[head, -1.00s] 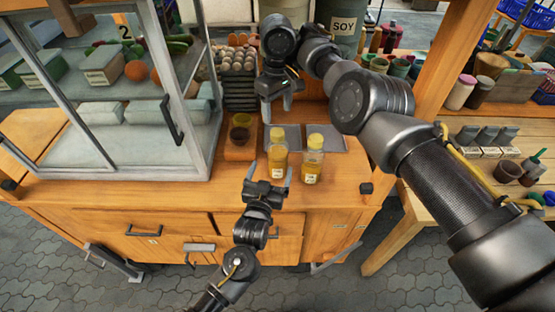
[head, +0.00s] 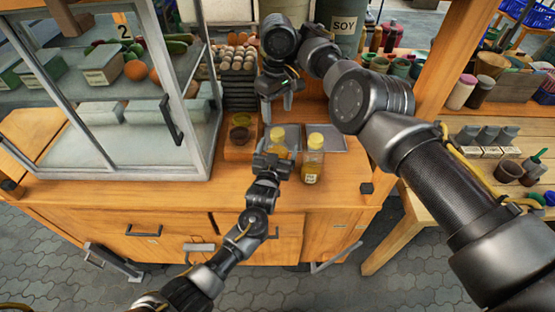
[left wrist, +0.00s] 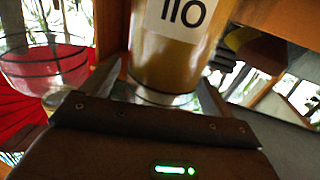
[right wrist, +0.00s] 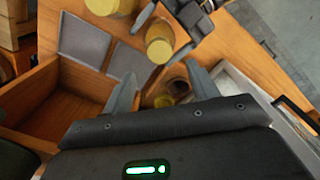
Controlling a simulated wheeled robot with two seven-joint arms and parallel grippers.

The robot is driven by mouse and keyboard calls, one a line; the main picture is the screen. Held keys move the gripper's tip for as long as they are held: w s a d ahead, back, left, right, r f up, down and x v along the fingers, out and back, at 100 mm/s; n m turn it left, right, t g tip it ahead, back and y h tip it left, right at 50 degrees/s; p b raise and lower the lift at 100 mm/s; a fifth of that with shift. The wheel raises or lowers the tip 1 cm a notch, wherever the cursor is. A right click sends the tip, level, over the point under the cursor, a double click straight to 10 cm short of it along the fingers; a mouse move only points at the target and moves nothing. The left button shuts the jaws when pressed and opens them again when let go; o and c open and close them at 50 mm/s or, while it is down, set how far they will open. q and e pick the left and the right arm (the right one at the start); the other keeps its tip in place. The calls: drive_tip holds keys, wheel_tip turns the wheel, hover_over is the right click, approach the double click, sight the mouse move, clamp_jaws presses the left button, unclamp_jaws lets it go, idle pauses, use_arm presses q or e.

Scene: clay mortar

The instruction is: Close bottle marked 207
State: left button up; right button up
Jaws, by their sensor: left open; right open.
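Two clear bottles with yellow contents and yellow tops stand on the wooden counter in the head view. The right bottle (head: 313,166) has a label too small to read. The left bottle (head: 280,136) is partly hidden behind my left gripper (head: 274,158). In the left wrist view this bottle (left wrist: 168,55) shows a label reading 110. My open left gripper's fingers (left wrist: 155,92) lie on either side of its lower end; contact is unclear. My right gripper (head: 279,100) is open and empty above the counter, behind the bottles.
A wooden holder (head: 240,150) with amber cups stands left of the bottles. Grey pads (head: 326,138) lie behind them. A glass display case (head: 130,150) borders the left side, egg trays (head: 238,90) stand behind. Bare counter (head: 345,185) lies right of the bottles.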

use_arm(q)
drive_tip(key=shift+w, duration=0.1)
drive_tip(key=c, duration=0.6)
use_arm(e)
drive_tip(key=shift+w+f, duration=0.1)
use_arm(q)
drive_tip(key=c, duration=1.2)
clamp_jaws()
use_arm(e)
drive_tip(key=shift+w+r+n+y, duration=0.1)
drive_tip(key=shift+r+n+y, duration=0.2)
drive_tip(key=n, duration=2.4)
drive_tip(key=shift+w+r+n, duration=0.1)
drive_tip(key=shift+r+n, duration=0.15)
drive_tip(key=shift+n, duration=0.15)
drive_tip(key=n, duration=0.4)
drive_tip(key=f+n, duration=0.1)
drive_tip(key=n, duration=0.1)
drive_tip(key=shift+s, duration=0.25)
